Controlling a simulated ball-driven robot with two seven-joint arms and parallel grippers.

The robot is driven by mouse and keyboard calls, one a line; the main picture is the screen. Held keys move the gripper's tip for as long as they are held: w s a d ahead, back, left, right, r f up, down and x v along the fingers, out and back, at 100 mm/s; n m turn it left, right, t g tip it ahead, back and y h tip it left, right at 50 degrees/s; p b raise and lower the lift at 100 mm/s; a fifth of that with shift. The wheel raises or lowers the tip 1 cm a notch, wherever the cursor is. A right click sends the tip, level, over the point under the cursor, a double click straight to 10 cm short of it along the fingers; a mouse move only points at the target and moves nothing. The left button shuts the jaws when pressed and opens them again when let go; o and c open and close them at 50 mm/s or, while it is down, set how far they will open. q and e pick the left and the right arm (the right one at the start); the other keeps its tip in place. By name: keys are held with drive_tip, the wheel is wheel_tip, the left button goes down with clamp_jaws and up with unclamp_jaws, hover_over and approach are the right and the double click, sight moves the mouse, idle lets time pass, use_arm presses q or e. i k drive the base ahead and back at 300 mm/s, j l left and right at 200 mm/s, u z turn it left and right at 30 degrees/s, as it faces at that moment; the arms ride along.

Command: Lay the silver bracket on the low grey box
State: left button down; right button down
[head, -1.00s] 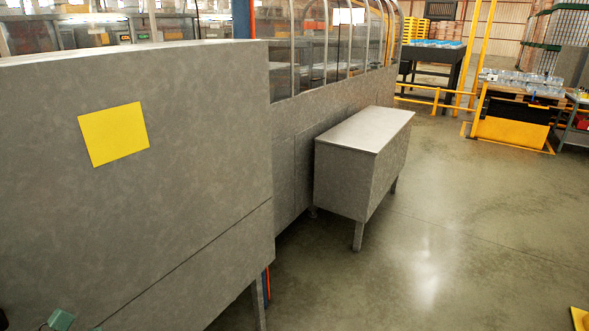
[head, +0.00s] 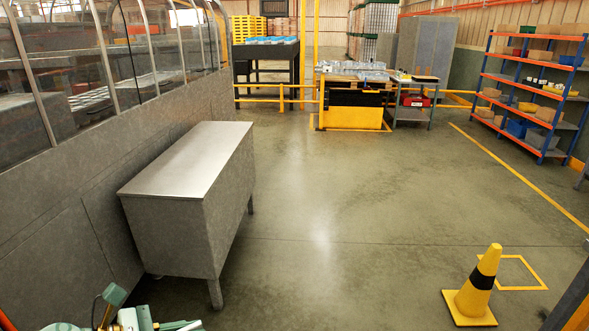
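The low grey box (head: 190,160) stands on short legs against the panelled machine side, left of the middle in the head view. Its flat top is bare. I cannot make out the silver bracket in this view. Teal and pale parts of my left arm show at the bottom left edge, in front of and below the box. The frame cuts them off, and I cannot tell how its gripper stands or whether it holds anything. My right gripper is not in view.
A yellow and black cone (head: 475,286) stands at the lower right beside a yellow floor square. A shelf rack (head: 530,75) stands at the far right. A black and yellow table (head: 354,108) is at the back. Middle floor is clear.

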sight(187, 179)
drive_tip(key=i, duration=0.75)
drive_tip(key=i+u, duration=0.15)
drive_tip(key=i, duration=0.55)
drive_tip(key=i+l, duration=0.15)
drive_tip(key=i, duration=0.6)
drive_tip(key=i+j+u, duration=0.15)
drive_tip(key=i+u, duration=0.7)
drive_tip(key=i+l+u, duration=0.15)
drive_tip(key=i+u, duration=0.3)
drive_tip(key=i+l+u, duration=0.4)
drive_tip(key=k+j, duration=0.1)
